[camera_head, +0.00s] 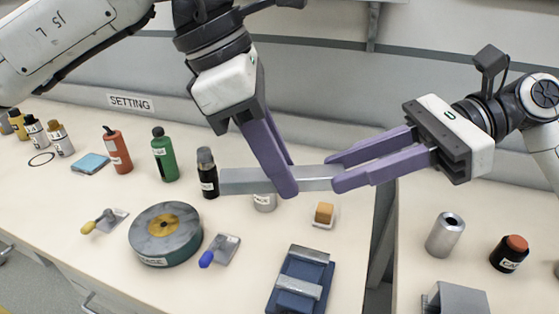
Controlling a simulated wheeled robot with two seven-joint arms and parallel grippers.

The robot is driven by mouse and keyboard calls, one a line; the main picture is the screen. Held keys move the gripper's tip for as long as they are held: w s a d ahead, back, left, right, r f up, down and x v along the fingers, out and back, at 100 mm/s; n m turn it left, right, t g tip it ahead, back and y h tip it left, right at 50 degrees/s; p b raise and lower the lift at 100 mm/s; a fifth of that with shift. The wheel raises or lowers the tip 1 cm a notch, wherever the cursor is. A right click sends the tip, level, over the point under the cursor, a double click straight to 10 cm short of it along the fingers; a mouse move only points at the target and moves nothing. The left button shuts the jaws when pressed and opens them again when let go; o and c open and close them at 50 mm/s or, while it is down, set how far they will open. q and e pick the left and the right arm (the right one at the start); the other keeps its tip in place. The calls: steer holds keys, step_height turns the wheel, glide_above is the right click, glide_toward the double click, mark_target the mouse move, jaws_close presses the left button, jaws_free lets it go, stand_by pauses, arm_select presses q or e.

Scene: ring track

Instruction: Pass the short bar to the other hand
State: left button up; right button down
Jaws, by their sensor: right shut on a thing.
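The short bar (245,181) is a grey metal bar held level above the bench, about mid-picture. My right gripper (335,174) comes in from the right and is shut on the bar's right end. My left gripper (289,178) reaches down from above, with one purple finger in front of the bar and the other behind it. The bar passes between these fingers, and its left end sticks out past them. Whether the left fingers press on the bar cannot be told from this view.
Below stand a round grindstone-like disc (166,234), a blue-handled tool (220,251), a yellow-handled tool (104,221), a blue vise-like block (301,280) and an orange block (324,213). A dark bottle (207,173) and a can (264,202) are near the bar. A gap splits the benches.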

steer(key=c, duration=1.4)
jaws_free()
steer(key=v, duration=1.2)
